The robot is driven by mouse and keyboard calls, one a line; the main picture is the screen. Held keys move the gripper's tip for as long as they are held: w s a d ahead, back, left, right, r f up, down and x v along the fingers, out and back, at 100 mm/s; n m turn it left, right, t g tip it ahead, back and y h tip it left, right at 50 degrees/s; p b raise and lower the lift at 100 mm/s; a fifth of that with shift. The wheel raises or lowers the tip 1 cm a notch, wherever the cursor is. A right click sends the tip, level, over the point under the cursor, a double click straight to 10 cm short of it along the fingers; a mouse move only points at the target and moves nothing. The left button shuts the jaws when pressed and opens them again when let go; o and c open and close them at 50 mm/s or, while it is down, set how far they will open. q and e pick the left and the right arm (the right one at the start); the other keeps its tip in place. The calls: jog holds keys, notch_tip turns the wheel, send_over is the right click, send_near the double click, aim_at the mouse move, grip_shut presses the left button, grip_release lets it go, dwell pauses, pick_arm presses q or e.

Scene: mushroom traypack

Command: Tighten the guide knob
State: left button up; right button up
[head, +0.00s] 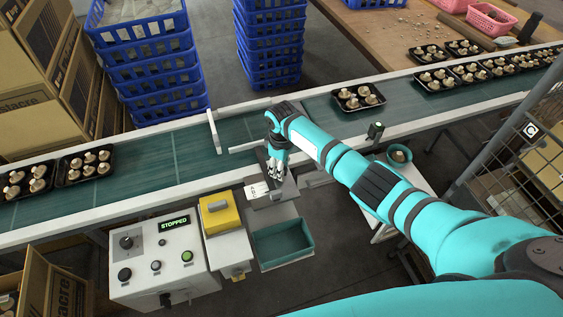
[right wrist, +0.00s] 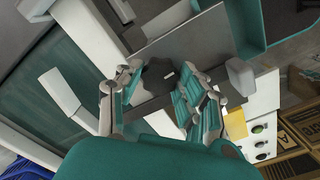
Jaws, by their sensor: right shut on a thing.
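The guide knob (right wrist: 157,76) is a dark, lobed knob on a grey metal bracket. In the right wrist view it sits between the fingers of my right gripper (right wrist: 154,92), which is shut on it. In the head view my right arm comes in from the right, and the right gripper (head: 277,172) points down at the near edge of the conveyor (head: 120,187). The knob is hidden behind the fingers there. A pale guide rail (head: 213,132) stands across the belt beside the gripper. My left gripper is not in view.
A control box (head: 150,262) with a display reading STOPPED and a yellow-lidded box (head: 219,213) stand in front of the belt. A teal bin (head: 283,244) hangs below the gripper. Black mushroom trays (head: 358,96) sit on the belt. Blue crates (head: 150,75) stand behind.

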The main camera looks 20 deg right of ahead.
jog(key=m+p, duration=0.1)
jog(key=m, duration=0.2)
jog(key=shift+r+m+p, duration=0.2)
jog(key=shift+m+p, duration=0.1)
jog(key=shift+p, duration=0.05)
jog(key=shift+f+m+p, duration=0.1)
jog(key=shift+m+p, duration=0.35)
jog(key=shift+m, duration=0.75)
jog(key=o, duration=1.2)
jog(key=shift+c, duration=0.2)
notch_tip(320, 180, up, 12)
